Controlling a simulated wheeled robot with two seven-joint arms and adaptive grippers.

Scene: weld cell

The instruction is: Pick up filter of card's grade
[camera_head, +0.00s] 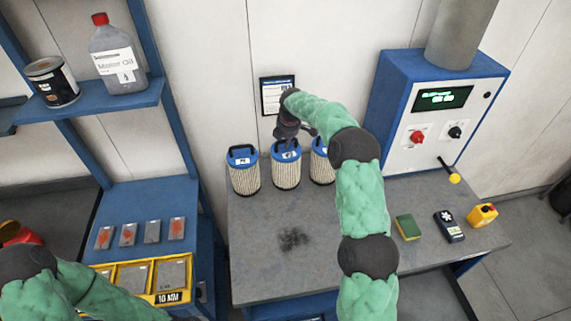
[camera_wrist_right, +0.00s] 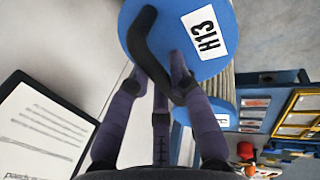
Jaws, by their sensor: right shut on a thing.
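Three pleated filters with blue caps and black handles stand in a row on the grey bench: a left filter (camera_head: 244,172), a middle filter (camera_head: 286,172) and a right filter (camera_head: 321,167), partly hidden by my arm. My right gripper (camera_head: 288,141) is over the middle filter, its fingers shut on the handle. In the right wrist view, the gripper (camera_wrist_right: 165,80) is on the black handle of a blue cap labelled H13 (camera_wrist_right: 207,35). A framed card (camera_head: 277,83) is on the wall behind; its text is unreadable. My left gripper is out of view.
A blue control box (camera_head: 433,110) stands at the bench's back right. A green-yellow sponge (camera_head: 407,227), a handheld meter (camera_head: 448,226) and a small yellow container (camera_head: 482,215) lie at the right. The bench front has free room around a dark smudge (camera_head: 293,239).

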